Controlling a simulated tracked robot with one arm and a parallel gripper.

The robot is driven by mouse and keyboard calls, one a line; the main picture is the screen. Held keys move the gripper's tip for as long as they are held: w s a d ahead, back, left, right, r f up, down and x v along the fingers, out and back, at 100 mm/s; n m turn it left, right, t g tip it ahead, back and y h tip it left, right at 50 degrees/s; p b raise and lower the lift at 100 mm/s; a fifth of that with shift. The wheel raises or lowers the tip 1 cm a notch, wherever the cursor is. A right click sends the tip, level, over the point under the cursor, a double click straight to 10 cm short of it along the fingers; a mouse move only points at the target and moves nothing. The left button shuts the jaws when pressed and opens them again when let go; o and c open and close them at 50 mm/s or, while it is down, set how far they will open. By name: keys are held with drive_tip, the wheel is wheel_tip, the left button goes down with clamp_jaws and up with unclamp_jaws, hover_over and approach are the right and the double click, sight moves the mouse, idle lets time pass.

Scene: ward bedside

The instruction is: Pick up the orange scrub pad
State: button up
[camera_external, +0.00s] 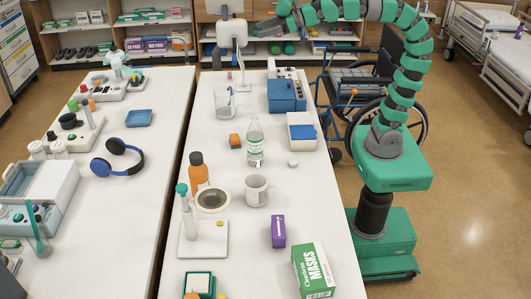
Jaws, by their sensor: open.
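A small orange block (235,141), which looks like the orange scrub pad, lies on the right-hand white table, left of a clear bottle. Nothing covers it. My gripper (262,29) is at the top of the view, at the end of the arm reaching left, high above the table's far end and beside a white screen. It is open and appears empty, far from the block. Its fingers are small and hard to make out.
The clear bottle (255,143) stands close right of the block. A blue box (286,95) and the screen (231,34) stand farther back.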

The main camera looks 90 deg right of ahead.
drive_tip(key=w+f+g+b, duration=0.1)
drive_tip(key=w+f, duration=0.2)
drive_tip(key=f, duration=0.6)
drive_tip(key=w+f+b, duration=0.1)
drive_tip(key=w+f, duration=0.1)
drive_tip(key=f, duration=0.6)
drive_tip(key=n+g+y+b, duration=0.1)
drive_tip(key=n+y+b, duration=0.1)
drive_tip(key=b, duration=0.2)
approach(238, 136)
drive_tip(key=x, duration=0.5)
drive_tip(key=shift+d, duration=0.1)
drive_tip(key=shift+b+x, duration=0.65)
drive_tip(key=shift+x, duration=2.65)
drive_tip(key=c, duration=1.1)
